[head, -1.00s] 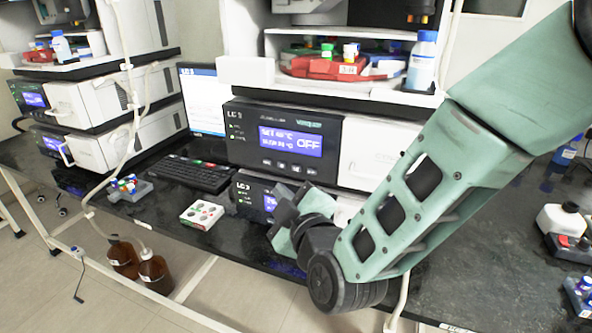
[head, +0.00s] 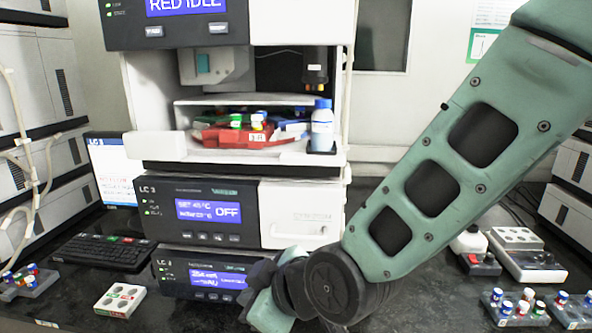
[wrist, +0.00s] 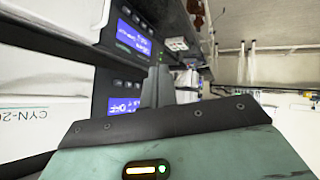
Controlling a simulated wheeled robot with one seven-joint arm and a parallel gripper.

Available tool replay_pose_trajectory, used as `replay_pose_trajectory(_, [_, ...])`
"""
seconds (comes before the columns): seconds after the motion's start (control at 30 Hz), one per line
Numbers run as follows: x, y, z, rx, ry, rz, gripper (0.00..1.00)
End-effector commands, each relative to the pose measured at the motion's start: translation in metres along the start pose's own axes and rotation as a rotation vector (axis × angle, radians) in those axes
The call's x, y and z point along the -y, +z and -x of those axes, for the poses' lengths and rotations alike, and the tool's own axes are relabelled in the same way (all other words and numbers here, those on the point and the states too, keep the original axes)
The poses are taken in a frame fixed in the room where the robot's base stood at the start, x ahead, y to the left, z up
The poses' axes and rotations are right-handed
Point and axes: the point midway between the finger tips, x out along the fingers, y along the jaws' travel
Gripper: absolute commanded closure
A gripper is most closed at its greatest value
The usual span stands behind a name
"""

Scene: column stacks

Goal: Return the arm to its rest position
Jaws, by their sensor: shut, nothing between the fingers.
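My green arm reaches in from the upper right in the head view, bent at a dark round joint. My gripper (head: 262,290) is at the arm's lower end, in front of the lower instrument module (head: 172,278) of the stack, and partly hidden by its own wrist. In the wrist view my gripper (wrist: 158,80) shows as dark fingers close together beyond the green wrist housing. The fingers are shut and nothing shows between them.
A white block with round wells (head: 120,300) and a keyboard (head: 107,251) lie left of my gripper. Vial racks stand at the far left (head: 28,283) and front right (head: 518,308). A blue-capped bottle (head: 322,128) stands on the upper shelf beside a red tray (head: 232,135).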

Motion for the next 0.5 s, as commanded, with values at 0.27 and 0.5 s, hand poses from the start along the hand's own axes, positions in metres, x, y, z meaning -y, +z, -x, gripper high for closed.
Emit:
replay_pose_trajectory(0.27, [0.018, 0.085, 0.117, 0.467, -0.114, -0.33, 1.0])
replay_pose_trajectory(0.5, [0.034, 0.138, 0.196, 0.774, -0.084, -0.536, 1.0])
